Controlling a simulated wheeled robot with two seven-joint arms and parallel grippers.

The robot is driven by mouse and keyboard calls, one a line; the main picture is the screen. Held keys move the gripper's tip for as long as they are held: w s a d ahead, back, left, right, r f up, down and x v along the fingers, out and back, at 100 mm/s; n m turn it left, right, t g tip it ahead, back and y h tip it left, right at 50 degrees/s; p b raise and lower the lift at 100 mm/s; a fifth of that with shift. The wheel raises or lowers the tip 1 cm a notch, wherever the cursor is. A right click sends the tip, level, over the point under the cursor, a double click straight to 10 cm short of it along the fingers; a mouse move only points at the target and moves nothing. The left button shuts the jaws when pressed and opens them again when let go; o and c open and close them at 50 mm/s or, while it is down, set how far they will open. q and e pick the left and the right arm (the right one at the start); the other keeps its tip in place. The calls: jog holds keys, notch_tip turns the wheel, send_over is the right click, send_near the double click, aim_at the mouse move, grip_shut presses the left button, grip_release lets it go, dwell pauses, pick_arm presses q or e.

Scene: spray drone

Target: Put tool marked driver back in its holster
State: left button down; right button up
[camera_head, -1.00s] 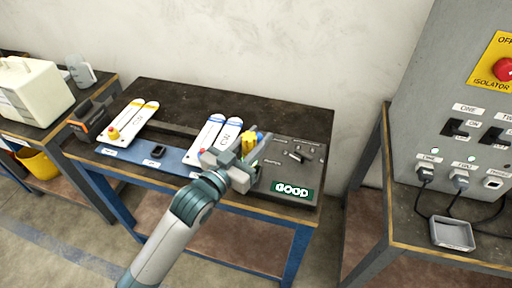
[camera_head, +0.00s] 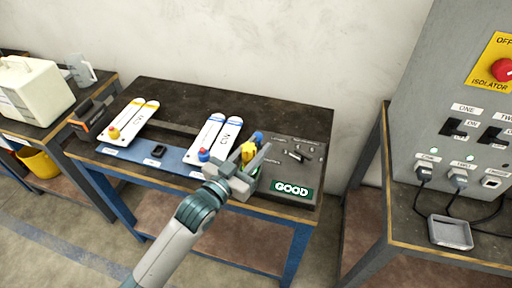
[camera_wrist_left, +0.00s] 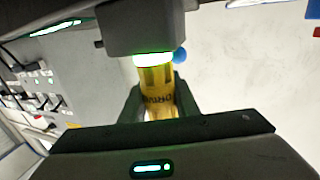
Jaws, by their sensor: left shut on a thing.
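My left gripper (camera_head: 251,161) is shut on the yellow driver (camera_head: 248,152), over the front of the grey panel on the middle bench. In the left wrist view the driver (camera_wrist_left: 158,92) sits between the two fingers, with dark, partly readable lettering on its yellow body. A green glowing band crosses it near the top, and a blue round end shows beside it. The gripper hides part of the panel, and I cannot tell which spot is the driver's holster. My right gripper is not in view.
White arms with blue bands (camera_head: 210,135) lie just left of the gripper; a yellow-banded pair (camera_head: 131,121) lies further left. A grey switch cabinet (camera_head: 450,100) with cables stands at the right. The bench's dark back area (camera_head: 200,95) is clear.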

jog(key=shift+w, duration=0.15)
pick_arm(q)
jog(key=c, duration=1.5)
grip_release()
jog(key=shift+f, duration=0.1)
jog(key=shift+o, duration=0.7)
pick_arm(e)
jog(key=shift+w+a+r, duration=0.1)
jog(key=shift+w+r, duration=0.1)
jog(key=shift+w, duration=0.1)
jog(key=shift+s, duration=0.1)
pick_arm(q)
jog(key=shift+s+a, duration=0.35)
jog(key=shift+s, duration=0.1)
jog(key=b+v, duration=0.2)
jog(key=v, duration=0.9)
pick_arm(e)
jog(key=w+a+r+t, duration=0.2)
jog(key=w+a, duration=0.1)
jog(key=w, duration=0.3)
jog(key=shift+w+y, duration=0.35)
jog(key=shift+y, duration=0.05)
